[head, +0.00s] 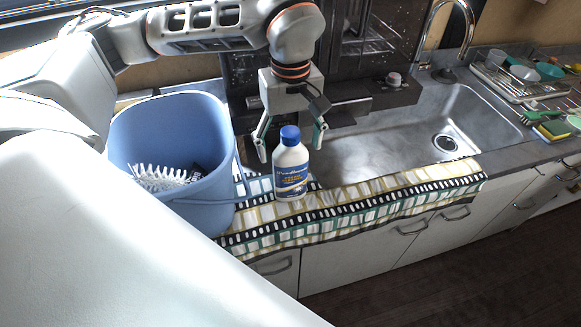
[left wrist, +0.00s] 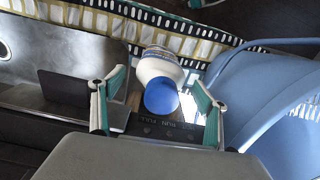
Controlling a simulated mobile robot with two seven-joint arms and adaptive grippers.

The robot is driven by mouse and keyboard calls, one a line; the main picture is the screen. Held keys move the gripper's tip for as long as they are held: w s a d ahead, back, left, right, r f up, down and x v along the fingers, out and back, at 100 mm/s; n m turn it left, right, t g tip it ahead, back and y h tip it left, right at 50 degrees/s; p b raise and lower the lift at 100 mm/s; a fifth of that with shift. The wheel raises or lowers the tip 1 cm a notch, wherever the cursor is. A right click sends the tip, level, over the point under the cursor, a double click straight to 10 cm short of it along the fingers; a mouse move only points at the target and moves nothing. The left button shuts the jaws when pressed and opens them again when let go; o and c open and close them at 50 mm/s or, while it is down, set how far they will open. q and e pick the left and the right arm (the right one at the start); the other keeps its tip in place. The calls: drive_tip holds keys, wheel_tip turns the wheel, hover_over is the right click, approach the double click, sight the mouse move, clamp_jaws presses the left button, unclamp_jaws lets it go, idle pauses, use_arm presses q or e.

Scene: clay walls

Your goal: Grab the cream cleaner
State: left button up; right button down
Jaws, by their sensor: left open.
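The cream cleaner (head: 290,172) is a white bottle with a blue cap and a blue label, standing upright on a patterned cloth (head: 388,203) at the counter's front edge. In the left wrist view the bottle (left wrist: 158,72) is seen cap first, between and beyond the fingertips. My left gripper (head: 291,146) is open above and around the bottle's upper part, with one finger on each side of the cap. The gripper also shows in the left wrist view (left wrist: 158,95), with visible gaps beside the cap. My right gripper is not in view.
A blue bucket (head: 172,115) with a white brush (head: 160,178) in it stands close left of the bottle. A metal sink (head: 400,135) with a faucet (head: 462,25) lies to the right. A dish rack (head: 515,85) and sponges (head: 555,130) are at the far right.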

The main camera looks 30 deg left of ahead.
sight(290, 168)
use_arm(q)
drive_tip(key=shift+s+f, duration=0.1)
drive_tip(key=shift+f, duration=2.55)
drive_tip(key=c, duration=1.9)
drive_tip(key=shift+o, duration=0.2)
drive_tip(key=shift+r, duration=0.15)
